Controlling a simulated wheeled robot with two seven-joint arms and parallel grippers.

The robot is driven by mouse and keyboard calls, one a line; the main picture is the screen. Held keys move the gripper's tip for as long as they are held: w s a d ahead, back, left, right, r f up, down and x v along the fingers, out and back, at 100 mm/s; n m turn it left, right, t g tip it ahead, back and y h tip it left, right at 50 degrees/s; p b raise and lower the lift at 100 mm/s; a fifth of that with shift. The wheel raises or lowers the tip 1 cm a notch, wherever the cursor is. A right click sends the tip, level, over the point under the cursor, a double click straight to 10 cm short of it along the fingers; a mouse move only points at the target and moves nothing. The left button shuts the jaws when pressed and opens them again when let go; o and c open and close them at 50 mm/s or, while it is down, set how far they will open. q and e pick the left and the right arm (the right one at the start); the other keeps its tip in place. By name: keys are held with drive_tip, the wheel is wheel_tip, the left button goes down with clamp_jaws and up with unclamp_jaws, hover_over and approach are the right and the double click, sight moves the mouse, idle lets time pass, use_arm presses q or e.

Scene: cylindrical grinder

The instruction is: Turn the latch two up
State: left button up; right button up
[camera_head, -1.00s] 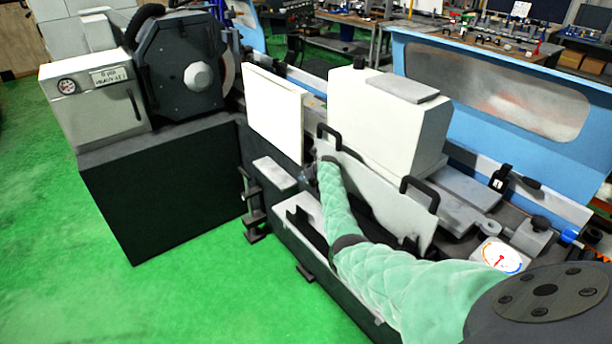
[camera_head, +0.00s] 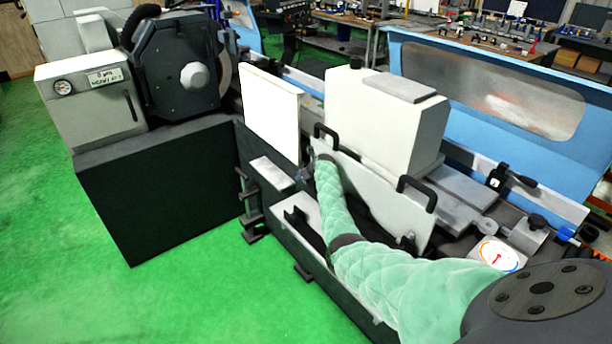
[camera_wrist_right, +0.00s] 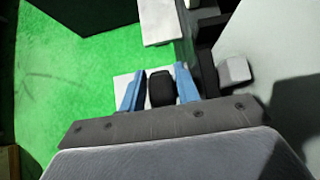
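In the right wrist view, a black rounded knob-like part (camera_wrist_right: 161,89), perhaps the latch, lies between the two blue fingers of my right gripper (camera_wrist_right: 161,82). The fingers stand apart around it, with a narrow gap visible on the left; contact on the right is unclear. In the head view my right arm reaches in from the lower right to the left end of a pale panel (camera_head: 375,196) with two black handles. There the gripper and the part are mostly hidden by the arm. No latch labelled two is readable. My left gripper is not in view.
A tall white plate (camera_head: 268,112) and a white housing (camera_head: 385,120) stand on the grinder beside the arm. A dark grinding-wheel head (camera_head: 178,70) is at the left. A dial gauge (camera_head: 497,254) sits near my forearm. Green floor (camera_head: 190,295) is clear in front.

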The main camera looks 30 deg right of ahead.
drive_tip(key=b+v, duration=0.2)
drive_tip(key=v, duration=0.5)
drive_tip(key=shift+s, duration=0.2)
drive_tip(key=shift+r, duration=0.15)
idle(0.5)
